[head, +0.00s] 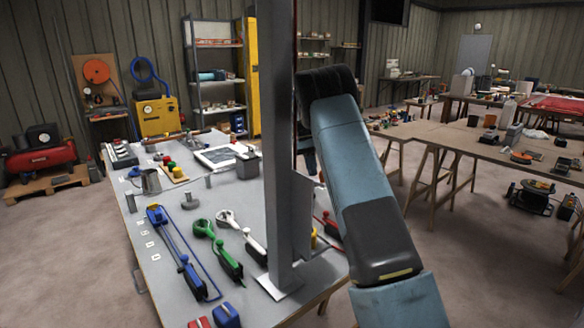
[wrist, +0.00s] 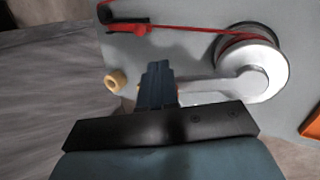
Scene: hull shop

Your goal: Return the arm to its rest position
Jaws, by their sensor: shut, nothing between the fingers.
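My gripper (wrist: 157,68) shows in the wrist view with its two dark fingers together and nothing between them. It is over the grey bench top. In the head view my arm rises at the right of the bench and bends over at a dark upper joint. The gripper itself cannot be made out there, behind the arm and a grey post.
The grey post (head: 279,150) stands on the workbench (head: 170,225). Blue (head: 180,250), green (head: 218,245) and white (head: 240,235) tools lie left of it.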

